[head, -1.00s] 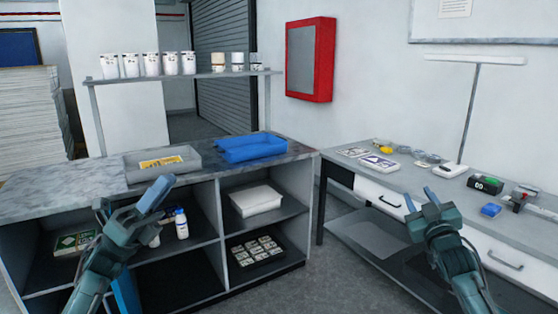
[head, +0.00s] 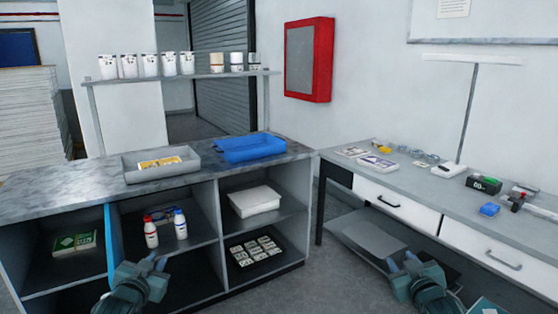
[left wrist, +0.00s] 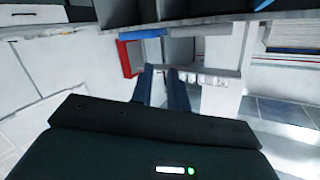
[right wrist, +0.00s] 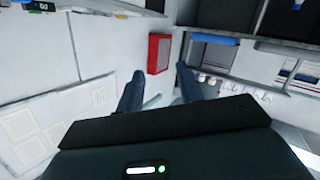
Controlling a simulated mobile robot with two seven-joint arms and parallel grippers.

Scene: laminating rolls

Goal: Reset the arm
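My left gripper (head: 156,262) is low in the head view, in front of the open lower shelves of the left workbench. In the left wrist view its two fingers (left wrist: 162,88) stand a little apart with nothing between them. My right gripper (head: 401,261) is low in front of the right-hand table. In the right wrist view its fingers (right wrist: 158,88) are wide apart and empty. Both grippers are clear of the things on the bench and table. The lower parts of both arms are out of the head view.
The right table (head: 425,178) holds small items above drawers. Floor shows between them.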

